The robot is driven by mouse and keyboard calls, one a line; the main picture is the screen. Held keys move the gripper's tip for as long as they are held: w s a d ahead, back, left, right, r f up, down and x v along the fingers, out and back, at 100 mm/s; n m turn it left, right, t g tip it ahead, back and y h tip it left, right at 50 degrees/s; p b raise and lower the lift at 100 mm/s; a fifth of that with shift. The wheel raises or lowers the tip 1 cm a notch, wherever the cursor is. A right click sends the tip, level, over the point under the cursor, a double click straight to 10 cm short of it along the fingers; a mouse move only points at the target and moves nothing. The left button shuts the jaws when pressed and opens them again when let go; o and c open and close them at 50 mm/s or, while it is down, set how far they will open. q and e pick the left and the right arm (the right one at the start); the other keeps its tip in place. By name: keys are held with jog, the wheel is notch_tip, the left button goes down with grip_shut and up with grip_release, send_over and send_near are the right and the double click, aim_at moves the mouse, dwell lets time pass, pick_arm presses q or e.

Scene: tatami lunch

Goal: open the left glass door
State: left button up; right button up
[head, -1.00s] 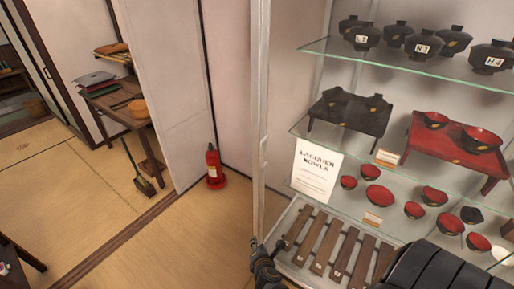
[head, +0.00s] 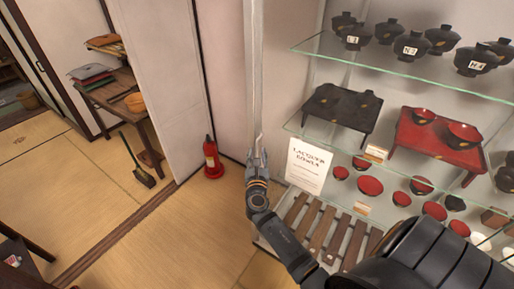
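The glass display cabinet fills the right half of the head view. The left glass door shows mainly as a pale upright frame edge (head: 253,75); its clear pane is hard to make out. My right gripper (head: 257,158) points up at the lower part of this upright, overlapping it in the picture. Its fingers are small and seen nearly edge-on, so I cannot tell whether they grip the upright or a handle, or only stand in front of it. My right arm comes in from the bottom right and covers the cabinet's lower right part. My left gripper is out of view.
Inside the cabinet, glass shelves hold black lidded bowls (head: 412,46), a black stand (head: 342,106), a red stand (head: 438,140), red bowls and a sign (head: 307,165). A red fire extinguisher (head: 211,158) stands left of it. Tatami floor (head: 150,240) at left is mostly clear.

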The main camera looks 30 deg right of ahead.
jog(key=shift+x, duration=1.3)
grip_shut()
